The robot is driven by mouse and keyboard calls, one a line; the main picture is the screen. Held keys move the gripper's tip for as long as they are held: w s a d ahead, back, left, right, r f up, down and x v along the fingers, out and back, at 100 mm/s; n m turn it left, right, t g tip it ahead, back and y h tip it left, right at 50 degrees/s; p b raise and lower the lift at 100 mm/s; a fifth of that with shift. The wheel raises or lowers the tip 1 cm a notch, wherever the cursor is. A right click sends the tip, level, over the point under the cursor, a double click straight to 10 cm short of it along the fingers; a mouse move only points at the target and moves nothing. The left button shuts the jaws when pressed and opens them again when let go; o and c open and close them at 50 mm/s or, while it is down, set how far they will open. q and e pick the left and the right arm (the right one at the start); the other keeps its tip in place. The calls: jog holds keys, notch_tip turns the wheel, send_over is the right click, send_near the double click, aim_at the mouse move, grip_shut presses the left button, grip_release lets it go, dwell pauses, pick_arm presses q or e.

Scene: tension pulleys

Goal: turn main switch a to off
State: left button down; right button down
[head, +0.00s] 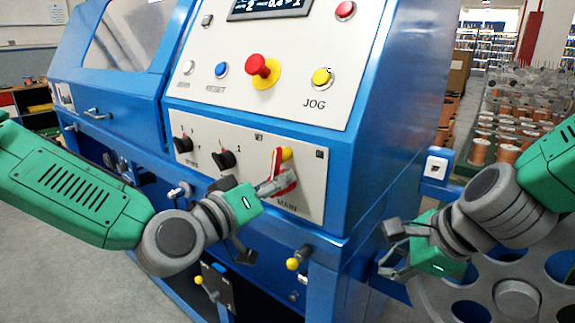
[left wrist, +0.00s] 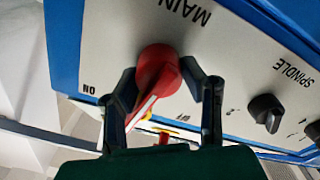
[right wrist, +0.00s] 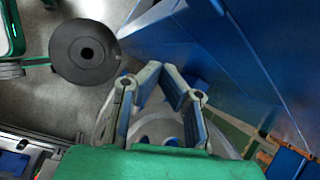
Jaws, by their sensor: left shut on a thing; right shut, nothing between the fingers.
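The main switch (head: 284,166) has a red handle on the grey panel above the word MAIN. In the left wrist view its red knob (left wrist: 157,72) carries a white stripe, and the handle points down-left between the ON and OFF labels. My left gripper (head: 272,186) is at the handle, with one finger on each side of it; it also shows in the left wrist view (left wrist: 164,100). Part of the handle is hidden by the gripper. My right gripper (head: 388,250) is shut and empty, away from the panel; its fingertips converge in the right wrist view (right wrist: 162,70).
Two black SPINDLE-side knobs (head: 226,159) sit left of the main switch. A red emergency button (head: 262,68) and yellow JOG button (head: 321,77) are above. A yellow-tipped lever (head: 292,264) sticks out below. A grey spool disc (head: 475,292) lies near my right gripper.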

pick_arm(q)
jog(key=shift+w+r, duration=0.15)
jog(key=shift+w, duration=0.05)
pick_arm(e)
jog(key=a+r+m+t+y, duration=0.1)
jog(key=a+r+m+y, duration=0.2)
jog(key=r, duration=0.9)
jog(key=m+y, duration=0.1)
jog(key=m, duration=0.1)
send_near(279, 164)
jog(key=s+d, duration=0.4)
jog(key=d, duration=0.1)
jog(key=shift+x, duration=1.4)
jog(key=x, duration=0.7)
jog(key=shift+w+f, duration=0.15)
jog(key=shift+f, duration=0.05)
jog(key=shift+w+a+r, duration=0.15)
jog(key=shift+w+a, duration=0.5)
jog(key=shift+a, duration=0.2)
jog(key=shift+w+a+r, duration=0.2)
jog(key=shift+w+a, duration=0.45)
jog(key=shift+a, duration=0.15)
pick_arm(q)
jog(key=shift+a, duration=0.1)
